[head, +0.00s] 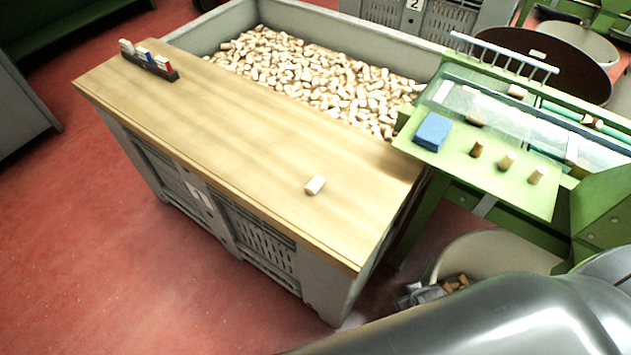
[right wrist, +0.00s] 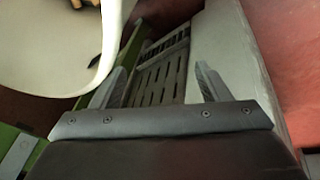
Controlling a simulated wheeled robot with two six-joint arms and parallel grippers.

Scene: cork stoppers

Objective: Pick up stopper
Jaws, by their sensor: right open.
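A pale cork stopper (head: 315,184) lies on its side on the wooden board (head: 230,135), near the board's right end. My right gripper (right wrist: 161,70) shows in the right wrist view, with its two fingers wide apart and nothing between them. My left gripper is in neither view.
A crate (head: 240,22) full of corks stands behind the board. At right, a green machine's tray (head: 493,183) carries a blue block (head: 433,131) and 3 standing corks. A small rack (head: 150,66) stands at the board's far left. A pale round bin (head: 490,250) stands below the tray.

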